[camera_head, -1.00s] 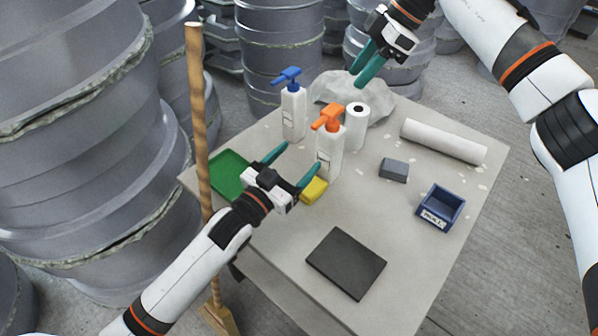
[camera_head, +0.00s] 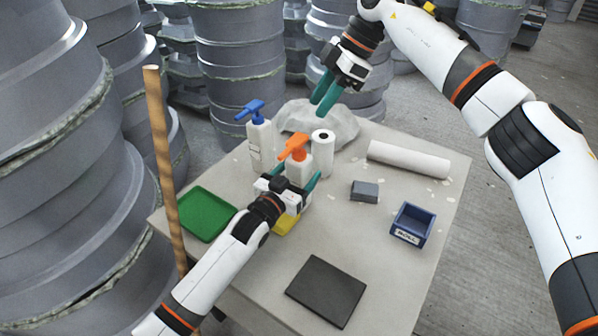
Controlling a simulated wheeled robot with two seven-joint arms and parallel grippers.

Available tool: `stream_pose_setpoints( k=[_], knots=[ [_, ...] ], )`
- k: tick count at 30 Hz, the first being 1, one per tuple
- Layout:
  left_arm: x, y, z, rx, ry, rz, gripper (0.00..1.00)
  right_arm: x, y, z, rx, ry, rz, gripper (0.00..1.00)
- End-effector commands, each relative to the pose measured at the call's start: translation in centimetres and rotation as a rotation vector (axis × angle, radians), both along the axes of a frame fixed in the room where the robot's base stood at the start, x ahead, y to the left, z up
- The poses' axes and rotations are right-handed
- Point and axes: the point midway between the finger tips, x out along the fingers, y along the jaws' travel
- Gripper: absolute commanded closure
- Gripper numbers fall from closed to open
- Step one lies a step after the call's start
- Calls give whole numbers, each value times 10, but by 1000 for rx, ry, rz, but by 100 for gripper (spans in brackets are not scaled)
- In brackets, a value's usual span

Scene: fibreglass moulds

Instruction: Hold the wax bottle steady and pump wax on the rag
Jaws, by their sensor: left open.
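A white bottle with an orange pump head (camera_head: 294,149) stands upright on the table. My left gripper (camera_head: 295,176) is open low at its near side, one finger on each side of the bottle; I cannot tell if they touch it. A second white bottle with a blue pump head (camera_head: 252,109) stands behind it to the left. My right gripper (camera_head: 325,95) is in the air above the back of the table, empty, its fingers close together. A yellow piece (camera_head: 288,222), partly hidden under my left gripper, and a pale crumpled sheet (camera_head: 318,122) are there; I cannot tell which is the rag.
A white paper roll (camera_head: 323,155) stands just right of the orange-pump bottle. A green tray (camera_head: 206,214), dark flat pad (camera_head: 326,291), grey block (camera_head: 365,190), blue bin (camera_head: 412,225) and lying white roll (camera_head: 408,159) are on the table. A wooden pole (camera_head: 163,165) rises at its left edge.

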Motion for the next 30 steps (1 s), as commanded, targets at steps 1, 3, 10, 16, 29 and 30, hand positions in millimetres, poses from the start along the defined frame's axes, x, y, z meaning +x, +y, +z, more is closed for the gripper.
stream_pose_setpoints(
  k=[1,3,10,16,29,30],
  knots=[
    [2,-2,0,-1,-1,-1,27,0,0,0,0,0,0,64],
    [4,-3,0,-1,0,-1,27,0,0,0,0,0,0,64],
    [4,-3,0,-1,-1,-1,27,0,0,0,0,0,0,64],
    [4,-3,0,-1,-1,-1,55,0,0,0,0,0,0,64],
    [4,-3,0,-1,-1,-1,81,0,0,0,0,0,0,64],
    [4,-3,0,-1,-1,-1,81,0,0,0,0,0,0,64]
  ],
)
